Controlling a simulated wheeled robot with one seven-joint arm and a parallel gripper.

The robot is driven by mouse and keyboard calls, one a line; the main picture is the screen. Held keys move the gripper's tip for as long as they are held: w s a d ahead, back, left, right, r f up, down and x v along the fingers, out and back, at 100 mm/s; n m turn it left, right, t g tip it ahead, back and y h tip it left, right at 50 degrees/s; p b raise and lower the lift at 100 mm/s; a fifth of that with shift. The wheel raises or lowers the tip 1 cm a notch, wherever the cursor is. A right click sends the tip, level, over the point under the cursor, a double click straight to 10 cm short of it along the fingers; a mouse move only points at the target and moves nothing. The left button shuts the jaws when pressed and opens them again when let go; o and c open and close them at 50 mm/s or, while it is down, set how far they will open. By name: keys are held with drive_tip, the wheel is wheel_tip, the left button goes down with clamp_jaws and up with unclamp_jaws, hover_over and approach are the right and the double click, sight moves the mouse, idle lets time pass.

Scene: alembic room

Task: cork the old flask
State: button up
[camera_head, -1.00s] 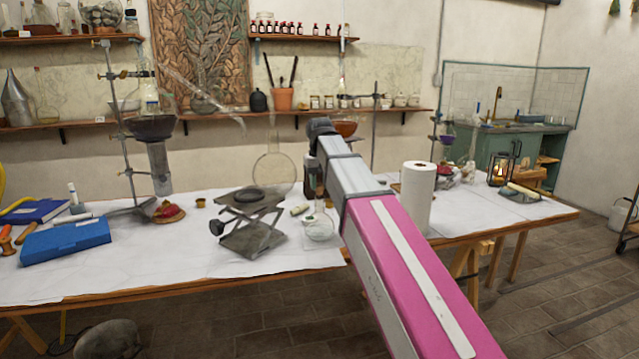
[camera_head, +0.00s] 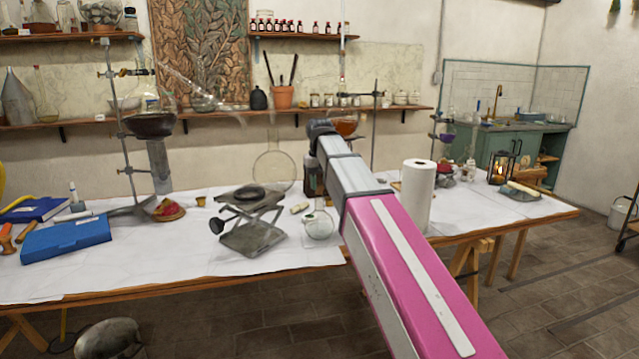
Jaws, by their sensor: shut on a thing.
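A large clear round flask (camera_head: 273,171) with a tall narrow neck stands upright towards the back of the table, left of my arm. A smaller clear round vessel (camera_head: 318,226) sits nearer the front edge. I cannot tell which of them is the old flask. A small tan, cork-like piece (camera_head: 201,201) stands on the table left of the lab jack, and a pale small piece (camera_head: 299,208) lies right of it. My arm reaches in from the lower right and hides what is behind it. I cannot make out my gripper or anything in it.
A lab jack (camera_head: 251,236) with a dark ring on top stands left of the small vessel. A dark brown object (camera_head: 312,177) shows beside my arm. A paper roll (camera_head: 418,197), a blue case (camera_head: 66,240) and a clamp stand (camera_head: 124,150) are also on the table.

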sight(320, 184)
drive_tip(key=shift+f, duration=0.95)
idle(3.0)
drive_tip(key=o, duration=1.3)
drive_tip(key=shift+r, duration=0.1)
drive_tip(key=shift+r, duration=3.4)
